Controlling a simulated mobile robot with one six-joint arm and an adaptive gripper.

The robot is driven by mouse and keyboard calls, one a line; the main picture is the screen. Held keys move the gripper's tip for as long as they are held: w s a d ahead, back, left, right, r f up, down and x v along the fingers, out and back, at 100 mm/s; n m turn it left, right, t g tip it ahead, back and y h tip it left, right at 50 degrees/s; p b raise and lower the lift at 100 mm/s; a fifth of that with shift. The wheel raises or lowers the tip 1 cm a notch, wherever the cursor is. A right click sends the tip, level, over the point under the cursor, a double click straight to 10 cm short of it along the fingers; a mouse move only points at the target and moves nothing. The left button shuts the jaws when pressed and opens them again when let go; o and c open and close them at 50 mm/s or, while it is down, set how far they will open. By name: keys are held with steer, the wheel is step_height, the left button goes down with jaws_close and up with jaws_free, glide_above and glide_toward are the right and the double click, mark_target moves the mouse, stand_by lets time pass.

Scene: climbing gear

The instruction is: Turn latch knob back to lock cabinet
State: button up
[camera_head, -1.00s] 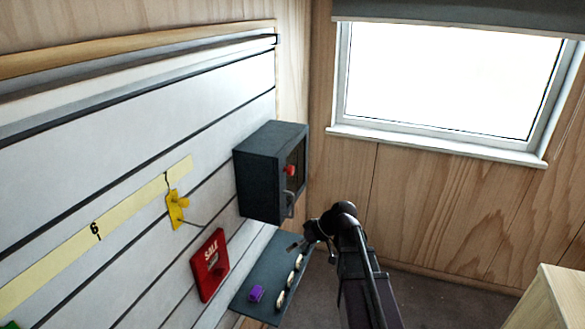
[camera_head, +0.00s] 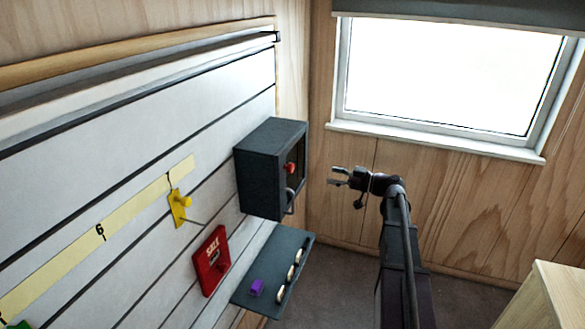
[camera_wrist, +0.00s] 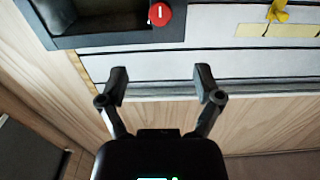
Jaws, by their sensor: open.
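A dark grey cabinet (camera_head: 262,172) is mounted on the white slatted wall. Its front faces right and carries a red latch knob (camera_head: 290,167) and a curved handle (camera_head: 289,199) below it. In the wrist view the red knob (camera_wrist: 160,14) is at the top, with a white mark running roughly up and down, beside the dark cabinet front (camera_wrist: 118,40). My gripper (camera_head: 335,177) is open and empty, to the right of the cabinet and apart from it. In the wrist view my gripper's spread fingertips (camera_wrist: 160,78) have nothing between them.
A red SALE box (camera_head: 210,262) and a yellow hook piece (camera_head: 178,207) are on the wall. A wooden box (camera_head: 560,290) stands lower right. Open space lies before the window.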

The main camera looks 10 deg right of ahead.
mark_target(293, 168)
steer(key=shift+w+a, duration=0.1)
steer(key=shift+a, duration=0.1)
steer(key=x, duration=1.3)
steer(key=shift+w+a, duration=0.2)
steer(key=c, duration=1.1)
